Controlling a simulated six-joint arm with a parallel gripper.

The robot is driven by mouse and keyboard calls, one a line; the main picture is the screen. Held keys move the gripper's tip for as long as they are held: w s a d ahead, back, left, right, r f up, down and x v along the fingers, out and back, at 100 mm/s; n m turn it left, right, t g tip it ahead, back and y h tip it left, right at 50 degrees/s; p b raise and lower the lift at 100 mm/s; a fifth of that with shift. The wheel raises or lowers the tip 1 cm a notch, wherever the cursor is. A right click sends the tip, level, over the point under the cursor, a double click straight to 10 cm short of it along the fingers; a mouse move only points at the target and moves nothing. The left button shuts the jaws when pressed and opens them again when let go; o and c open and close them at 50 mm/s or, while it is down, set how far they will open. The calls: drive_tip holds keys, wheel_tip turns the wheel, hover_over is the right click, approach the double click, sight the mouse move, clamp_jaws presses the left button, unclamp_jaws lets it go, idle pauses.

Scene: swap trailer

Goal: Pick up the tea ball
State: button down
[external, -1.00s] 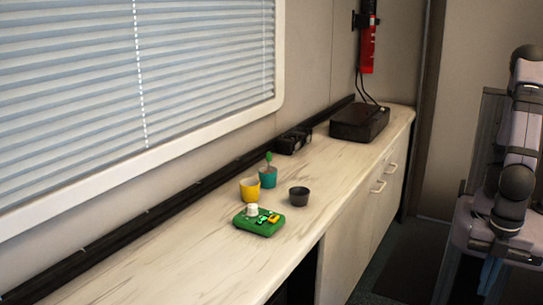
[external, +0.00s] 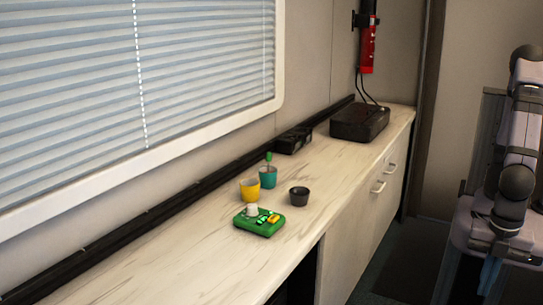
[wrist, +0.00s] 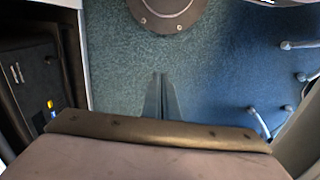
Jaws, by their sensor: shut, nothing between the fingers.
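I cannot make out for certain which thing is the tea ball. A teal cup (external: 268,178) on the counter has a thin stem with a green tip (external: 268,157) standing up in it. A green tray (external: 258,228) nearer the front edge holds a small white cylinder (external: 252,210) and small yellow and green pieces (external: 268,219). My gripper (wrist: 160,78) is shut and empty in the wrist view, over the floor. In the external view my arm (external: 516,150) is at the far right, well away from the cups.
A yellow cup (external: 250,190) and a dark cup (external: 299,196) stand near the teal cup. A black box (external: 360,122) sits at the counter's far end, and a smaller black item (external: 293,141) lies by the wall. The counter's near left (external: 150,262) is clear.

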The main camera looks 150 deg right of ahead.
drive_tip(key=c, duration=1.6)
unclamp_jaws()
drive_tip(key=shift+c, duration=0.2)
